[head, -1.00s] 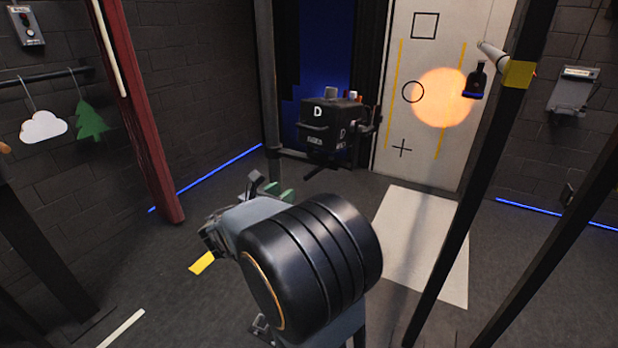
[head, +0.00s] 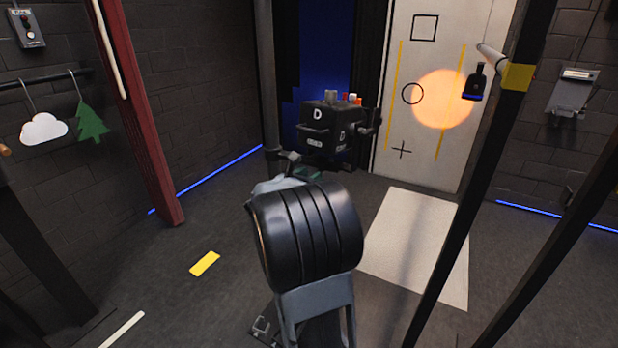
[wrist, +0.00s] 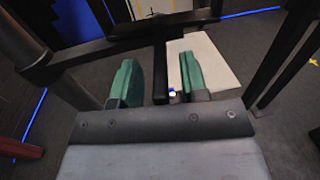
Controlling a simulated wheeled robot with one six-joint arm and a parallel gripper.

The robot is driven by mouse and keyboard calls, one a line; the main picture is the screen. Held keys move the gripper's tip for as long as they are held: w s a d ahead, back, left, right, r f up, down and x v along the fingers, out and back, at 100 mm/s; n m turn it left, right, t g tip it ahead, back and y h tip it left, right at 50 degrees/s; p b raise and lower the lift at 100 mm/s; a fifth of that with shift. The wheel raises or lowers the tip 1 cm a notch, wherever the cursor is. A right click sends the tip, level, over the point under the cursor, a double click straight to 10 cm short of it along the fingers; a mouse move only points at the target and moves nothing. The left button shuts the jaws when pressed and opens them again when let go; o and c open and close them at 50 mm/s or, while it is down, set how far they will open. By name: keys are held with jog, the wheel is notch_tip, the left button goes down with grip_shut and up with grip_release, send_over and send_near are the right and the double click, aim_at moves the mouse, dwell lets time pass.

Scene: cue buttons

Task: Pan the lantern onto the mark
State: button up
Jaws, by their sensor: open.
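A black box marked D (head: 330,120), apparently the lantern, is mounted beside a dark pole. A round orange light spot (head: 445,98) lies on a pale panel (head: 455,165). The panel carries a square outline (head: 424,27), a circle (head: 412,93) and a cross (head: 401,149); the spot's left edge reaches the circle. My gripper (head: 305,173) is just below the box, partly hidden by my arm. In the wrist view its green fingers (wrist: 159,75) are open on either side of a dark bar (wrist: 160,88), with gaps visible; contact cannot be told.
A dark upright post with a yellow band (head: 517,76) stands at the right. A red post (head: 145,120) stands at the left, near a hanging cloud (head: 43,129) and tree (head: 92,122). A white mat (head: 420,240) lies on the floor. Floor at left is mostly clear.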

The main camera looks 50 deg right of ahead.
grip_shut()
dwell(0.3)
